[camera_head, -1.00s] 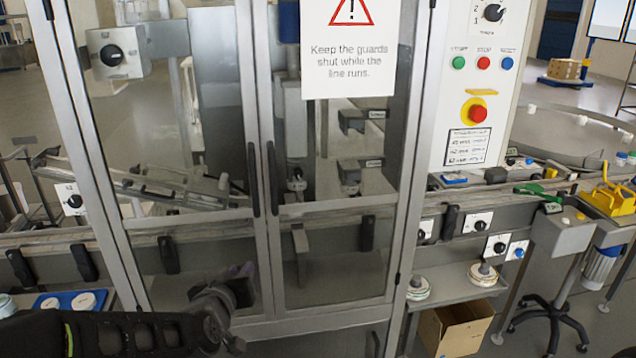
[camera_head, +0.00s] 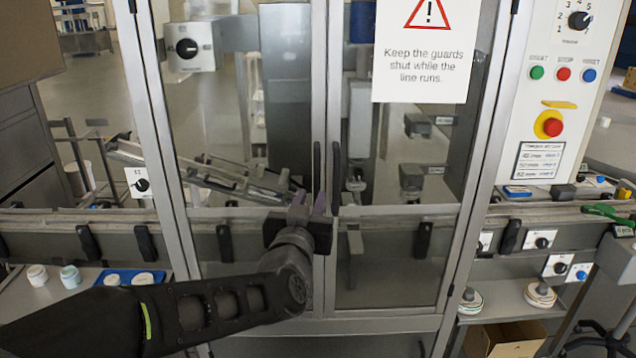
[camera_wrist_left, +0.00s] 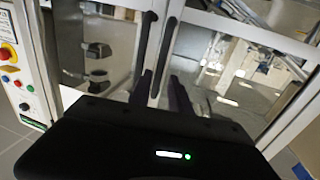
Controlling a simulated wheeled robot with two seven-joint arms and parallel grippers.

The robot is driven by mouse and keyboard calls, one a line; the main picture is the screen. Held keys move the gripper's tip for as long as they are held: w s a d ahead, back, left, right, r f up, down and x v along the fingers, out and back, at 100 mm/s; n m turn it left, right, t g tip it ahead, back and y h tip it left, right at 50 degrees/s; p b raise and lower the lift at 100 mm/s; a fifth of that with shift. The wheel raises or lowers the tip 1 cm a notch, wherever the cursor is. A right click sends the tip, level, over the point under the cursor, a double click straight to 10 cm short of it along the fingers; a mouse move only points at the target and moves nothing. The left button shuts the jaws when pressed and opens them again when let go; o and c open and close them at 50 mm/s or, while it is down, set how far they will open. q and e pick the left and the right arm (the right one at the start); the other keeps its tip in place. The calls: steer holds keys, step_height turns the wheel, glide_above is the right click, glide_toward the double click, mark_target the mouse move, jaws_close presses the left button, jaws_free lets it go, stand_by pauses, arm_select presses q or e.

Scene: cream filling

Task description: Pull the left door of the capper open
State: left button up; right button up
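The capper's left door (camera_head: 240,130) is a glass panel in a grey metal frame, and it looks shut. Its black vertical handle (camera_head: 316,170) stands close beside the right door's handle (camera_head: 335,175). My left gripper (camera_head: 309,203) is at the lower end of the handles. In the left wrist view, its two dark fingers (camera_wrist_left: 161,92) are spread apart. The left door's handle (camera_wrist_left: 166,55) runs down toward the gap between them; I cannot tell whether they touch it. The right door's handle (camera_wrist_left: 145,48) ends near the other finger. My right gripper is not in view.
The right door (camera_head: 400,260) carries a warning sign (camera_head: 425,50). A control panel (camera_head: 560,90) with buttons stands to the right. A conveyor rail (camera_head: 80,218) runs across the front. Jars (camera_head: 70,276) and a blue tray (camera_head: 108,274) are at the lower left.

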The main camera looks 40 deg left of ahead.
mark_target(316, 184)
arm_select(q)
steer(key=p+x, duration=0.1)
steer(key=x, duration=0.6)
steer(key=shift+w+a+p, duration=0.15)
steer(key=shift+w+p, duration=0.1)
steer(key=shift+p, duration=0.15)
steer(key=shift+c, duration=0.2)
jaws_close()
stand_by(0.8)
